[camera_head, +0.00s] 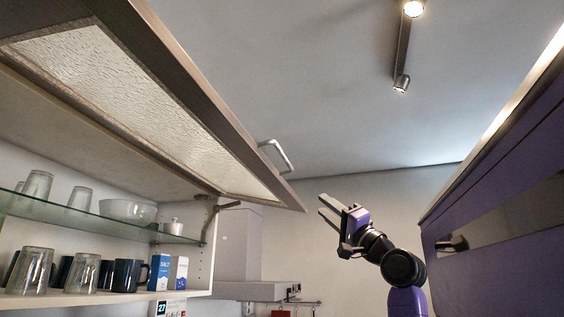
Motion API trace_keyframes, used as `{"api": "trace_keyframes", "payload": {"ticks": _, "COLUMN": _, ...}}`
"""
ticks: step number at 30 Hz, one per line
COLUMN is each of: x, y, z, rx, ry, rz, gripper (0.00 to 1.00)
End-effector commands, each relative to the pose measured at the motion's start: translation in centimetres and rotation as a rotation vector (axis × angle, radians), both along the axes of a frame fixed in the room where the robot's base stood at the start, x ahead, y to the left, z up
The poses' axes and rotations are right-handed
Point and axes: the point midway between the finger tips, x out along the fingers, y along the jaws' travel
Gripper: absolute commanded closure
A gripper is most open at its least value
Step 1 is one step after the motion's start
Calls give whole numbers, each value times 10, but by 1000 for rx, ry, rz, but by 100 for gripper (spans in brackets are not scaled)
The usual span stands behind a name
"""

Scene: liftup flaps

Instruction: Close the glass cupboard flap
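The glass cupboard flap (130,85) is raised and tilted outward above the open cupboard, at the upper left. It has a dark frame around a textured glass pane. A bar handle (279,156) sits on its outer face near the right end. My gripper (324,208) is to the right of the flap's lower right corner, in the picture apart from it. Its two fingers point left with a gap between them, and nothing shows between them. A hinge arm (212,218) joins the flap to the cupboard's right side.
A glass shelf (90,224) holds glasses and a bowl (127,210). Mugs (127,275), glasses and small boxes (158,272) stand below. A range hood (240,262) is to the right. A purple panel (515,210) stands at the right. Track lights (402,80) hang from the ceiling.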

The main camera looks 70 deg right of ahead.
Motion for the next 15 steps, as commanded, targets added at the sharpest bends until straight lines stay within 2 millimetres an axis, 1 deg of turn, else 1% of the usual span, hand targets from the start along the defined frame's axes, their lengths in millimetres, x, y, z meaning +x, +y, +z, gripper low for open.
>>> {"api": "trace_keyframes", "payload": {"ticks": 1, "x": -11, "y": 13, "z": 30, "rx": -5, "ry": 6, "rz": 36, "gripper": 68}}
{"api": "trace_keyframes", "payload": {"ticks": 2, "x": -15, "y": 20, "z": 43, "rx": 0, "ry": 14, "rz": 64, "gripper": 68}}
{"api": "trace_keyframes", "payload": {"ticks": 3, "x": -20, "y": 31, "z": 61, "rx": 9, "ry": 26, "rz": 102, "gripper": 68}}
{"api": "trace_keyframes", "payload": {"ticks": 5, "x": -27, "y": 49, "z": 84, "rx": 25, "ry": 50, "rz": 160, "gripper": 68}}
{"api": "trace_keyframes", "payload": {"ticks": 6, "x": -30, "y": 62, "z": 98, "rx": 37, "ry": 69, "rz": 198, "gripper": 68}}
{"api": "trace_keyframes", "payload": {"ticks": 9, "x": -35, "y": 94, "z": 124, "rx": 79, "ry": 124, "rz": 292, "gripper": 68}}
{"api": "trace_keyframes", "payload": {"ticks": 10, "x": -35, "y": 103, "z": 130, "rx": 92, "ry": 142, "rz": 318, "gripper": 68}}
{"api": "trace_keyframes", "payload": {"ticks": 12, "x": -36, "y": 123, "z": 140, "rx": 130, "ry": 186, "rz": 379, "gripper": 68}}
{"api": "trace_keyframes", "payload": {"ticks": 15, "x": -32, "y": 152, "z": 148, "rx": 204, "ry": 262, "rz": 473, "gripper": 68}}
